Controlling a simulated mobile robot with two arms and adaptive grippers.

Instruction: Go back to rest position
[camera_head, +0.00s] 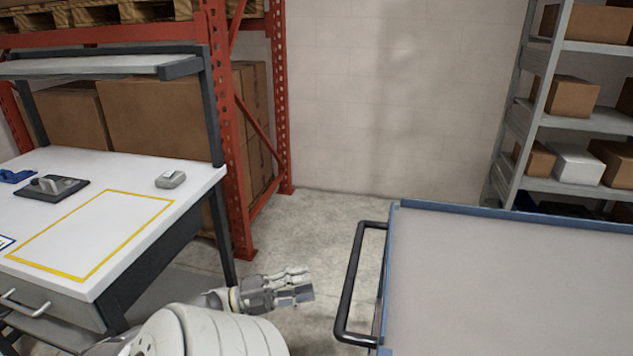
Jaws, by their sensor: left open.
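My left gripper (298,285) shows at the lower middle of the head view, at the end of my white and grey arm. It points right, over the floor between the white workbench (120,168) and the blue-rimmed cart (480,209). It is open, and I see nothing held in it. It is apart from the cart's black handle (349,290), which is just to its right. My right gripper is not in view.
The bench carries a yellow-outlined area (60,273), a small grey device (170,179) and a dark tape dispenser (52,187). An orange rack post (236,150) stands behind it. A grey shelf with boxes (572,97) is at back right. The cart top is bare.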

